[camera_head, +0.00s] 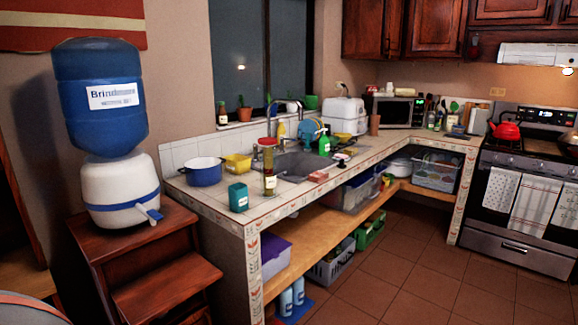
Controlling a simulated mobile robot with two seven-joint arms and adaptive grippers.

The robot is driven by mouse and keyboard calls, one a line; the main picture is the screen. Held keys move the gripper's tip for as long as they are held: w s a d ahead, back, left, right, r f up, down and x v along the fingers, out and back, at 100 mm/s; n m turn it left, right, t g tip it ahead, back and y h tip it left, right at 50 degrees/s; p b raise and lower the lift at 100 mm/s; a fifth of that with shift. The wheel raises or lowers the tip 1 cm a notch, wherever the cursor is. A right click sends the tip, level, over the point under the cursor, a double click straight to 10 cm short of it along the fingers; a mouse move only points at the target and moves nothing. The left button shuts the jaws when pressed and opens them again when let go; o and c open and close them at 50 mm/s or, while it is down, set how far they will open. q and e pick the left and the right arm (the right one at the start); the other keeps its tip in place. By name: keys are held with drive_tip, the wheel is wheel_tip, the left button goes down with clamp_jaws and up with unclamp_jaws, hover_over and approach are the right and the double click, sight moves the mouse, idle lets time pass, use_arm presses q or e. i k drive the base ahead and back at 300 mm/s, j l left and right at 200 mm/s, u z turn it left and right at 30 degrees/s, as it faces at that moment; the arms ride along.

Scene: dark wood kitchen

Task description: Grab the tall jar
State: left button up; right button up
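A tall, narrow jar (270,184) with a brownish-yellow body, a pale label and a reddish top stands upright near the front edge of the tiled counter (222,204). A teal box-like container (238,197) stands to its left, slightly nearer. The sink (296,165) lies behind and to the right of the jar. Neither of my grippers shows in the head view, and nothing is seen touching the jar.
A blue pot (203,172) and a yellow container (237,163) stand behind the jar to the left. A water dispenser (107,130) on a dark wooden stepped stand (165,272) is at left. A shelf (320,226) runs below the counter. The tiled floor (425,275) at right is clear.

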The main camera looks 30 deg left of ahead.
sight(267, 154)
drive_tip(key=i+u, duration=0.25)
drive_tip(key=i, duration=0.15)
drive_tip(key=i+l+u, duration=0.55)
drive_tip(key=i, duration=0.2)
drive_tip(key=i+l+u, duration=0.25)
drive_tip(key=u, duration=0.2)
drive_tip(key=i+l+u, duration=0.4)
